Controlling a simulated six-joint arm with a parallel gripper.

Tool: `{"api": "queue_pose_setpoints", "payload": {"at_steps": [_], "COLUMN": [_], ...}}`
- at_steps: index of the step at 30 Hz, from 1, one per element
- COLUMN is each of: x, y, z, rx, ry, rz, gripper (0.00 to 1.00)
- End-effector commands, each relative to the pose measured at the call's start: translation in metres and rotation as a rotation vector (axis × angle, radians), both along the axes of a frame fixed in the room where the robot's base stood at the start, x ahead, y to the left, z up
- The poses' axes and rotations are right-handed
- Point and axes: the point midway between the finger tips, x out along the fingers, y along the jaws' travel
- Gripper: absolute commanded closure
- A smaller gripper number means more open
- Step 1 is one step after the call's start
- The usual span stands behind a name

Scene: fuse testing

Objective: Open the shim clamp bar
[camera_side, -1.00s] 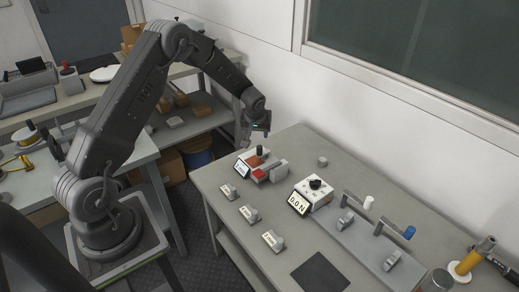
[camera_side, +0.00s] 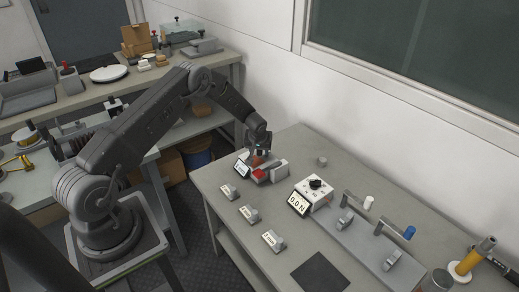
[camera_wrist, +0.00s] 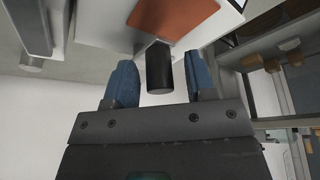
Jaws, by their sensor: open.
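The clamp device (camera_side: 262,171) is a small unit with a red part and a tilted display, at the far left of the grey table. My gripper (camera_side: 262,151) is low over it. In the wrist view a black cylindrical handle (camera_wrist: 159,68) stands between the two blue fingertips (camera_wrist: 160,85), with a gap on each side. An orange-red plate (camera_wrist: 172,14) on a white body shows just beyond the handle. My gripper is open and holds nothing. In the side view the handle is mostly hidden by my gripper.
A force gauge (camera_side: 313,194) reading 0.0 N stands to the right. Several small labelled blocks (camera_side: 249,213) line the table's front left. A grey fixture (camera_side: 375,245) with white- and blue-tipped levers lies further right. A dark mat (camera_side: 320,272) lies in front.

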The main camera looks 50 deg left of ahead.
Motion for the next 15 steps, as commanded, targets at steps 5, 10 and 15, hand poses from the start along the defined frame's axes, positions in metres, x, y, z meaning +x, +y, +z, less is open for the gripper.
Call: {"api": "queue_pose_setpoints", "payload": {"at_steps": [5, 10, 15], "x": [-0.0001, -0.0002, -0.0002], "y": [-0.0001, -0.0002, -0.0002], "z": [0.0001, 0.0003, 0.0003], "rx": [0.0, 0.0, 0.0], "ry": [0.0, 0.0, 0.0], "rz": [0.0, 0.0, 0.0], "gripper": [0.57, 0.73, 0.89]}}
